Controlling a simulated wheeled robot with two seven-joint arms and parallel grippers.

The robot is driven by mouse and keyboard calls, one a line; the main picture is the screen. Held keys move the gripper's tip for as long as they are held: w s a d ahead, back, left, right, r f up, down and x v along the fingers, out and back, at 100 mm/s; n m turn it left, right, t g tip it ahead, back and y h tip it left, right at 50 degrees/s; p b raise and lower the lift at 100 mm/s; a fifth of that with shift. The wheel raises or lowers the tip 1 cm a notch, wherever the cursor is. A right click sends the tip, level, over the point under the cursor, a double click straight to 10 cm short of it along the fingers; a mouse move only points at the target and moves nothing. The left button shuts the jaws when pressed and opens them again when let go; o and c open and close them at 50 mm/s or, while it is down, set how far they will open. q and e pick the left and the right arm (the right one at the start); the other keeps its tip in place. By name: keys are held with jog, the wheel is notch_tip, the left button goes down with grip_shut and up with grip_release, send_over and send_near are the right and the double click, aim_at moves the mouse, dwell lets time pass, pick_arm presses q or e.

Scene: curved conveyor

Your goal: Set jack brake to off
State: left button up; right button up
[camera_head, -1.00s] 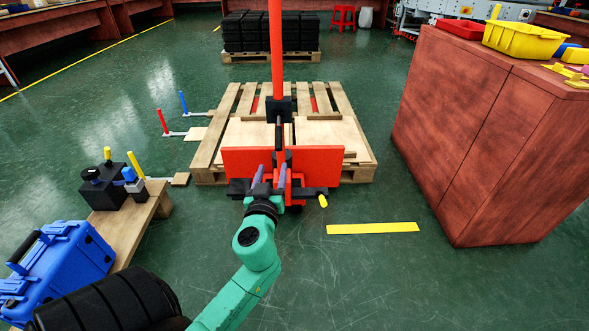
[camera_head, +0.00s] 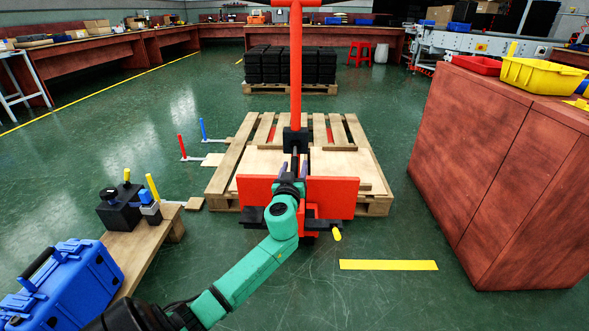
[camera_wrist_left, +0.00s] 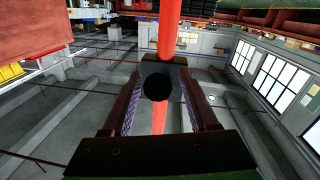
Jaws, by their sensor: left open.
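A red pallet jack (camera_head: 340,192) stands with its forks toward a wooden pallet, and its tall red handle pole (camera_head: 295,75) rises upright from a black block (camera_head: 295,139). A short lever with a yellow end (camera_head: 337,235) sticks out low on its right side. I cannot tell which part is the brake. My left gripper (camera_head: 293,170) is open, in front of the jack's middle below the black block. In the left wrist view, a dark round-faced part (camera_wrist_left: 157,84) lies ahead between the fingers, in front of the red pole (camera_wrist_left: 167,35). My right gripper is out of view.
The wooden pallet (camera_head: 231,170) lies around the jack. A red-brown cabinet (camera_head: 470,150) stands at right with a yellow bin (camera_head: 543,75). A low bench (camera_head: 150,237) at left holds black blocks and a blue case (camera_head: 75,285). A yellow floor strip (camera_head: 388,265) lies at front right.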

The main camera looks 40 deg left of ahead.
pick_arm(q)
grip_shut()
dwell(1.3)
